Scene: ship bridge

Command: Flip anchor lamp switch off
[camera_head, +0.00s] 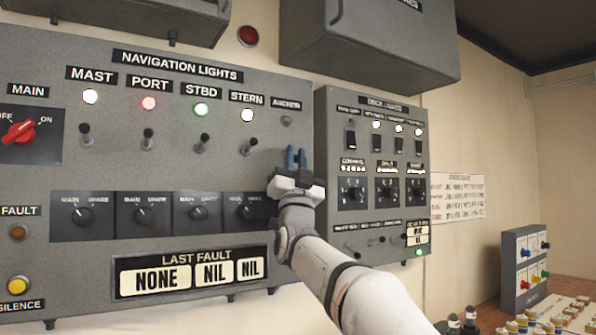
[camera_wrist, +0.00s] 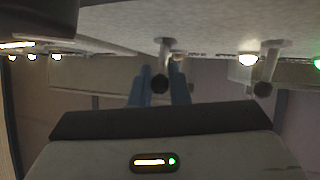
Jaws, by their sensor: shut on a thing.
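The anchor label (camera_head: 286,104) is at the right end of the navigation lights panel, with a dull, unlit-looking anchor lamp (camera_head: 287,120) below it. My gripper (camera_head: 296,157) is at the panel just below that lamp and hides the anchor switch in the head view. In the wrist view, the anchor switch (camera_wrist: 160,82) is a metal toggle with a dark round tip. It stands between the two blue fingers of my gripper (camera_wrist: 160,90), which are shut on it. I cannot tell whether the toggle is up or down.
The stern switch (camera_head: 250,146) is close on the left, under its lit white lamp (camera_head: 247,115). A row of rotary knobs (camera_head: 198,213) lies below. The deck lights panel (camera_head: 328,165) is close on the right. A grey cabinet (camera_head: 365,50) juts out above.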

